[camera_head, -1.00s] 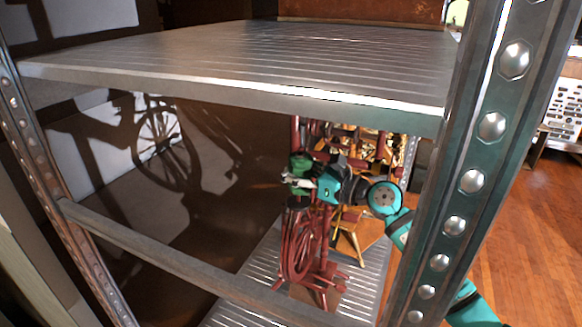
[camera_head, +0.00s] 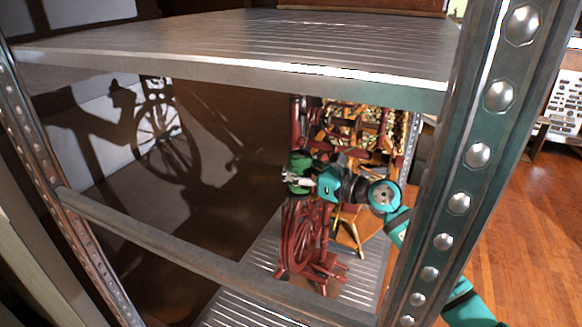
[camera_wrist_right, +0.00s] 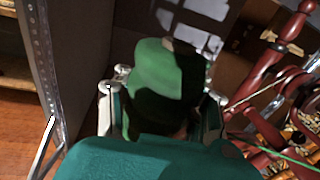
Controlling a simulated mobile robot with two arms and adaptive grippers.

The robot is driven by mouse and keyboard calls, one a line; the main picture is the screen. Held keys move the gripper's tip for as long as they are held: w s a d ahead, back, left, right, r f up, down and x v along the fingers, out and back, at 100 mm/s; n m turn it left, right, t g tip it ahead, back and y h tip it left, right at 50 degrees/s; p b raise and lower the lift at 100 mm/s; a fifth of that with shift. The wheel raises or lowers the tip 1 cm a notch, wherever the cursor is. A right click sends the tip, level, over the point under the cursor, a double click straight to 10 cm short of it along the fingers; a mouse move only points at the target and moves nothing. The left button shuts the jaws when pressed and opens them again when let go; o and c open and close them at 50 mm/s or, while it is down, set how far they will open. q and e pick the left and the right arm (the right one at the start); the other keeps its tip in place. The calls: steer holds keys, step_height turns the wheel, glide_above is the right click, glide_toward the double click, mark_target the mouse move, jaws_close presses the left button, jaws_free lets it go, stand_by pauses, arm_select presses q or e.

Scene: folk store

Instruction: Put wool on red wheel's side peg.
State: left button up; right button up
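The green wool (camera_wrist_right: 165,85) fills the middle of the right wrist view, between the two fingers of my right gripper (camera_wrist_right: 163,108). The fingers press close on both sides of it, so the gripper appears shut on the wool. In the head view the wool (camera_head: 300,162) shows above and below the pale fingers of my right gripper (camera_head: 298,178). The red wheel (camera_head: 297,243) stands on the lower shelf, with its rim just below the gripper. Dark red posts of a spinning wheel (camera_wrist_right: 290,30) show at the right of the wrist view. I cannot make out the side peg clearly. My left gripper is not in view.
A metal upper shelf (camera_head: 230,48) lies above my right arm. A rivetted upright (camera_head: 470,170) stands close on the right, and a crossbar (camera_head: 180,245) runs across the front. Other wooden spinning wheels (camera_head: 352,232) crowd the shelf behind. The shelf's left side looks empty.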

steer(key=o, duration=0.7)
steer(key=shift+s+d, duration=0.1)
steer(key=shift+d, duration=0.05)
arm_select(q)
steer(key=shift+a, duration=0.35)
arm_select(e)
steer(key=v, duration=0.7)
steer(key=shift+s+d, duration=0.2)
steer(key=shift+d, duration=0.1)
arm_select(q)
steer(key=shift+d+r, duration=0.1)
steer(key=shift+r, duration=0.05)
arm_select(e)
steer(key=shift+r, duration=0.15)
